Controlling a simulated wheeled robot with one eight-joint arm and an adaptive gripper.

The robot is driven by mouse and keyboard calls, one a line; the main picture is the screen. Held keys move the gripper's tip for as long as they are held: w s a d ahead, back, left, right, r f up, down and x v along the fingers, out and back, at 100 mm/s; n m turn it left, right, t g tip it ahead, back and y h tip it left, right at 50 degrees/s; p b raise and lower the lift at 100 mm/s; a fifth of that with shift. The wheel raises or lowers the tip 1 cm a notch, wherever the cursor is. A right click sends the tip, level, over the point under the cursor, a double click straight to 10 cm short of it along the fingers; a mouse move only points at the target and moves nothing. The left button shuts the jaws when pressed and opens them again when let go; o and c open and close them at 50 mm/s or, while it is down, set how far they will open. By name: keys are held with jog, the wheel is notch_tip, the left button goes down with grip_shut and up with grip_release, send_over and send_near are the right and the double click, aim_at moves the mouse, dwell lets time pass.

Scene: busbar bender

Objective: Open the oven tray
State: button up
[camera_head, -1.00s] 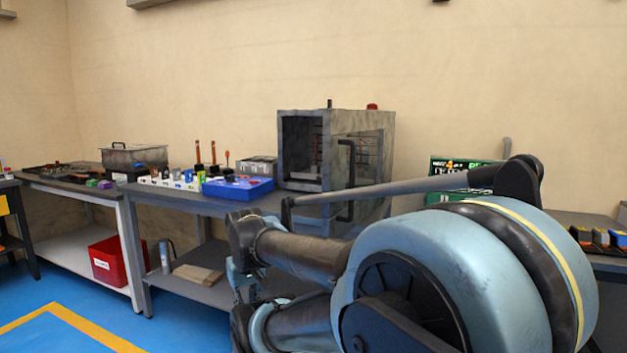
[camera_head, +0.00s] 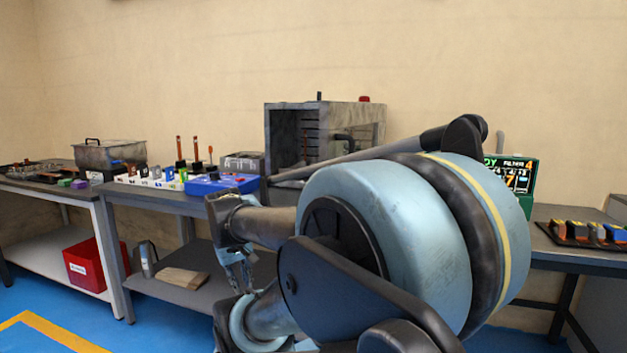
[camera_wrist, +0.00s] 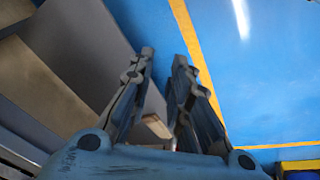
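The oven (camera_head: 340,113) is a grey metal box on the workbench in the head view. Its dark interior shows through an opening at the left, with rack rungs inside. I cannot pick out the oven tray clearly. My gripper (camera_head: 236,275) is low in front of the workbench, well below and left of the oven. In the wrist view my gripper (camera_wrist: 164,60) points down toward the blue floor, its two fingers apart with nothing between the tips.
A blue bin (camera_head: 222,184) sits on the workbench left of the oven. A metal pan (camera_head: 110,154) stands farther left. A red box (camera_head: 88,266) and a brown board (camera_head: 182,279) rest on lower shelves. A green-framed screen (camera_head: 525,180) stands right. Blue floor (camera_wrist: 255,90) is clear.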

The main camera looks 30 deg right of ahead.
jog(key=w+d+r+n+t+h, duration=0.1)
jog(key=w+d+r+h, duration=0.4)
jog(key=w+d, duration=0.6)
jog(key=w+d+r+n+t+h, duration=0.15)
jog(key=w+d+r+h, duration=0.25)
jog(key=w+d+r, duration=0.5)
jog(key=w+d+r+n+h, duration=0.2)
jog(key=w+d+r+h, duration=0.2)
jog(key=w+d, duration=0.85)
jog(key=shift+m, duration=0.25)
jog(key=x, duration=1.6)
jog(key=shift+w+r, duration=0.15)
jog(key=shift+w, duration=0.1)
grip_shut()
